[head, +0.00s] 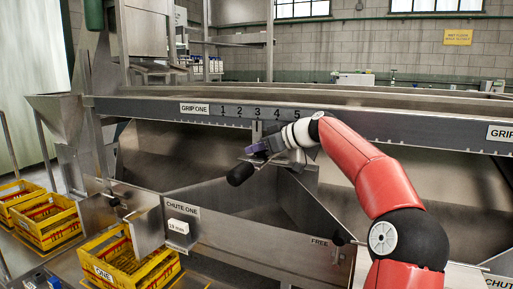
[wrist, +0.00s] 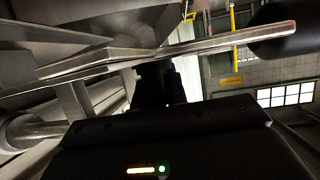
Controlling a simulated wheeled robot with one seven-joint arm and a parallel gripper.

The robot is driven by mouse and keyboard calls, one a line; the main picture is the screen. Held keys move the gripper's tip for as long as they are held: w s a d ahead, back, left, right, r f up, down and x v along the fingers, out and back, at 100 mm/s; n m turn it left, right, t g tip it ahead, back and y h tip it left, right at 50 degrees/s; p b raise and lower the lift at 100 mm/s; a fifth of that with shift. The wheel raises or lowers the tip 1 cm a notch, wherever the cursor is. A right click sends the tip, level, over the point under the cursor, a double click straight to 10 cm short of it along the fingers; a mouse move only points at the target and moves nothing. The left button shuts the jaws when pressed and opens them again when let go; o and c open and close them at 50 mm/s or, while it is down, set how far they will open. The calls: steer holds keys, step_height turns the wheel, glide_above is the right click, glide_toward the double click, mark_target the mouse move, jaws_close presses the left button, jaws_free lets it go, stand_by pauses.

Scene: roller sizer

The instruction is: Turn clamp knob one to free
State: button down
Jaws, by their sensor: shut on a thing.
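My gripper (head: 256,147) is below the number scale of the grey GRIP ONE rail (head: 150,107), under an upright metal pointer (head: 257,131) near the 3. It is shut on a small part there, which it mostly hides; by its place this seems to be clamp knob one. A black cylindrical handle (head: 240,174) sticks out just below and left of the gripper, apart from its fingers. In the wrist view the dark fingers (wrist: 163,85) are close together behind a flat metal bar (wrist: 215,42), with a black handle (wrist: 285,27) at the right. A FREE label (head: 319,241) is on the lower plate.
The CHUTE ONE plate (head: 225,231) and a 19 mm tag (head: 178,226) are below. A yellow crate marked ONE (head: 130,272) stands under the chute, with more yellow crates (head: 45,215) at left. Steel chute walls (head: 300,208) lie close beneath my gripper.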

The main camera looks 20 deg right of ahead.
steer(key=shift+n+g+y+p, duration=0.3)
steer(key=shift+n+g+y, duration=0.1)
steer(key=shift+n+y, duration=0.15)
steer(key=c, duration=1.4)
jaws_free()
steer(key=shift+s+d+r, duration=0.15)
steer(key=shift+s+d, duration=0.1)
steer(key=s+d+b, duration=0.2)
steer(key=s+d, duration=0.6)
steer(key=shift+s+d, duration=0.4)
steer(key=shift+r, duration=0.1)
steer(key=shift+s, duration=0.1)
